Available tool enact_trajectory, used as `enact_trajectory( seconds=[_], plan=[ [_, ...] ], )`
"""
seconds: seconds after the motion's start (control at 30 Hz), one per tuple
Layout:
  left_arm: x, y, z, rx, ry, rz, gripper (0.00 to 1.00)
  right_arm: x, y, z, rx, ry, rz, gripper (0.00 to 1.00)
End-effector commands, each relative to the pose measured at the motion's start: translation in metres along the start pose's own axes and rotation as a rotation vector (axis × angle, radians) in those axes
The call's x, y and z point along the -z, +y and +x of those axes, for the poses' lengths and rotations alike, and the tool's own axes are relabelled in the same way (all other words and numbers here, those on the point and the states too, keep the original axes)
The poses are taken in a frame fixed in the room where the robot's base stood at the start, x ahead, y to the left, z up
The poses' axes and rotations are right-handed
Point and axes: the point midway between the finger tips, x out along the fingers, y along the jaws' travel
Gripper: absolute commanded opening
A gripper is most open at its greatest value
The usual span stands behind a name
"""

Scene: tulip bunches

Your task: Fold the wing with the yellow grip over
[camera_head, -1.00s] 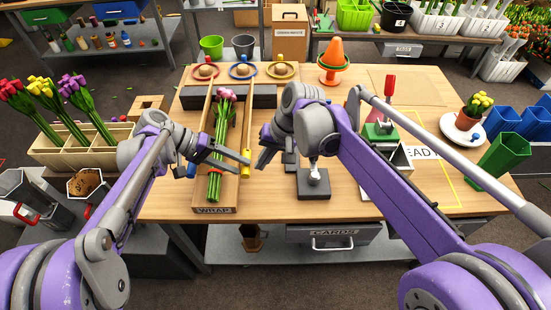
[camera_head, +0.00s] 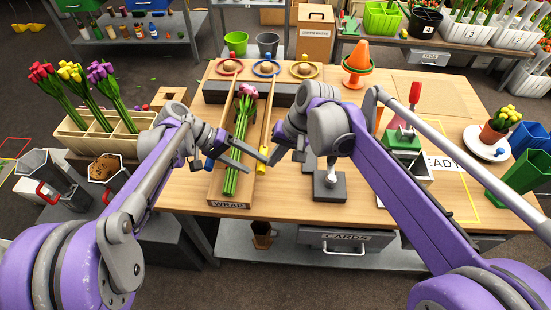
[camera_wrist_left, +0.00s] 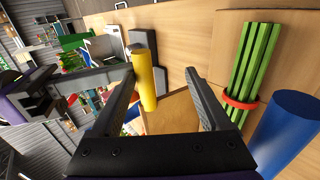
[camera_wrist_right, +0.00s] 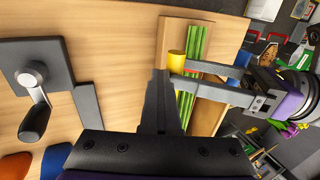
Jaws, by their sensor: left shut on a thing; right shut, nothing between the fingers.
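My left gripper (camera_head: 262,155) reaches across the board and is shut on the yellow grip; the exact contact is partly hidden. Pink tulips (camera_head: 240,140) lie lengthwise on the board, a red band (camera_wrist_left: 240,100) around their green stems. A blue grip (camera_wrist_left: 288,125) lies left of the stems in the head view. My right gripper (camera_head: 274,157) is shut and empty, just right of the yellow grip.
A grey-based lever device (camera_head: 329,185) stands right of the board, close to my right arm. A green-topped press (camera_head: 402,140) stands farther right. Tulip bunches fill a wooden rack (camera_head: 100,135) at left.

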Motion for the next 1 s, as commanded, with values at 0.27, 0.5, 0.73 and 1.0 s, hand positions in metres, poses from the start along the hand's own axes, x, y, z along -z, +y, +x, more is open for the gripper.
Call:
enact_trajectory(
  seconds=[0.27, 0.5, 0.73, 1.0],
  plan=[
    [-0.003, 0.0, 0.007, 0.007, -0.014, 0.007, 0.59, -0.001, -0.007, 0.005, 0.016, -0.002, -0.007, 0.0],
    [-0.004, 0.001, 0.004, 0.007, -0.017, 0.009, 0.59, 0.0, -0.008, 0.005, 0.016, 0.0, -0.007, 0.0],
    [-0.004, 0.002, -0.027, 0.006, -0.011, 0.005, 0.59, 0.0, -0.006, 0.004, 0.013, 0.0, -0.006, 0.0],
    [-0.004, 0.004, -0.066, 0.004, -0.004, 0.005, 0.59, 0.0, -0.005, 0.002, 0.01, -0.001, -0.004, 0.0]
  ],
)
